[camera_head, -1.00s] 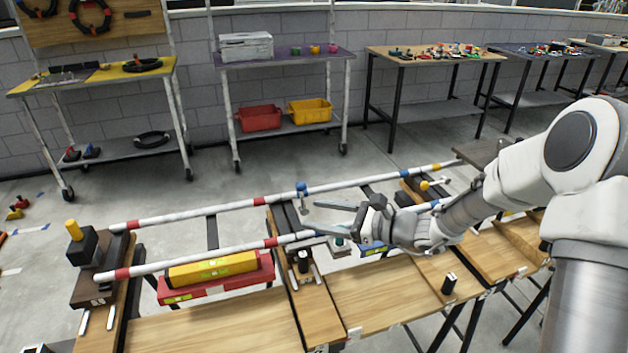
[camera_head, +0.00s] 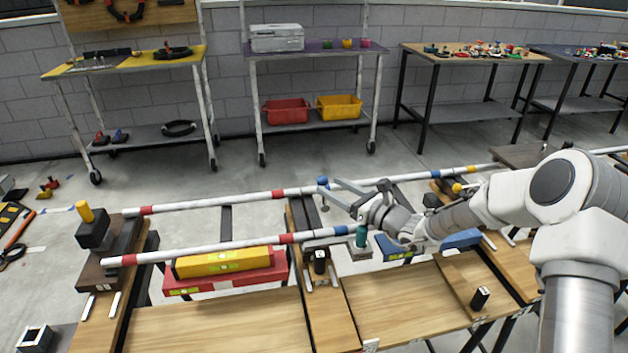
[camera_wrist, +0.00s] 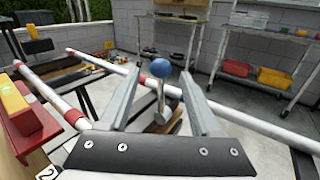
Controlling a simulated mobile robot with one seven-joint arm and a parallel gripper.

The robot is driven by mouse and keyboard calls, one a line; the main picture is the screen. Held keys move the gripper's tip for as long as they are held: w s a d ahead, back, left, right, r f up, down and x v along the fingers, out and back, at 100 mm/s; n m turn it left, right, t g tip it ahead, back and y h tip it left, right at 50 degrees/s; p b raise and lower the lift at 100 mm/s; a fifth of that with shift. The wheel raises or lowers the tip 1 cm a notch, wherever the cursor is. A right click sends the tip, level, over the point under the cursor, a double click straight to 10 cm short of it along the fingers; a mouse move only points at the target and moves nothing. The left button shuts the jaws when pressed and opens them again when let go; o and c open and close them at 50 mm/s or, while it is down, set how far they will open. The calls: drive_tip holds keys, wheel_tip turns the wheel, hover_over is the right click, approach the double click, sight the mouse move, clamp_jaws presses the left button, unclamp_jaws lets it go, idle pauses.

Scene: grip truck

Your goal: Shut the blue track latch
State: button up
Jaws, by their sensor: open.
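The blue track latch has a round blue knob (camera_head: 322,182) on a short grey stem, at the far white rail (camera_head: 240,198). In the wrist view the blue knob (camera_wrist: 160,68) shows between my two fingers, near their tips, with the grey stem below it. My gripper (camera_head: 334,189) is open, with its fingers pointing left toward the knob. I see no clear contact between the fingers and the knob. Whether the latch is open or shut is hard to tell.
A near white rail (camera_head: 215,246) runs parallel to the far one. A teal upright piece (camera_head: 361,236) stands below my gripper. A yellow knob (camera_head: 457,187) is farther right. A yellow block (camera_head: 222,262) lies left on a red box (camera_head: 190,284). The floor behind the rails is clear.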

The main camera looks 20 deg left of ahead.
drive_tip(key=b+x, duration=0.1)
drive_tip(key=x, duration=0.6)
drive_tip(key=shift+w+a, duration=0.2)
clamp_jaws()
idle(1.1)
